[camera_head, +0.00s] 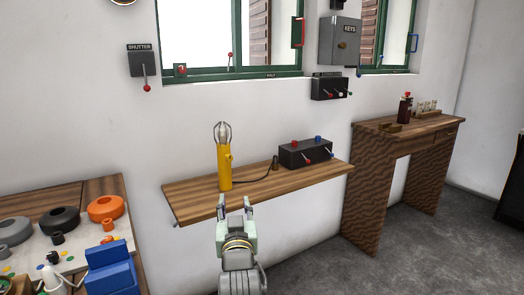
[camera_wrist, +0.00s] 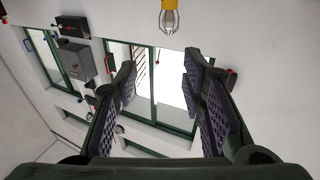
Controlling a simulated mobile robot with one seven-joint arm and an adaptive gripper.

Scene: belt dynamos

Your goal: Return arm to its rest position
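My gripper (camera_head: 235,208) is in front of the narrow wooden shelf in the head view, with its fingers pointing up. In the wrist view my gripper (camera_wrist: 160,85) has its two dark padded fingers spread apart, with nothing between them. A yellow lamp or torch with a clear caged bulb (camera_head: 225,165) stands upright on the shelf (camera_head: 195,196), just behind the gripper in the head view. Its bulb end (camera_wrist: 169,18) also shows at the top of the wrist view, apart from the fingers.
A black switch box (camera_head: 305,153) sits on the shelf, joined by a cable. At left is a bench with pulleys (camera_head: 65,219) and a blue object (camera_head: 110,270). At right is a wooden desk (camera_head: 375,129) with a dark red bottle (camera_head: 405,108). A shutter lever (camera_head: 147,87) is on the wall.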

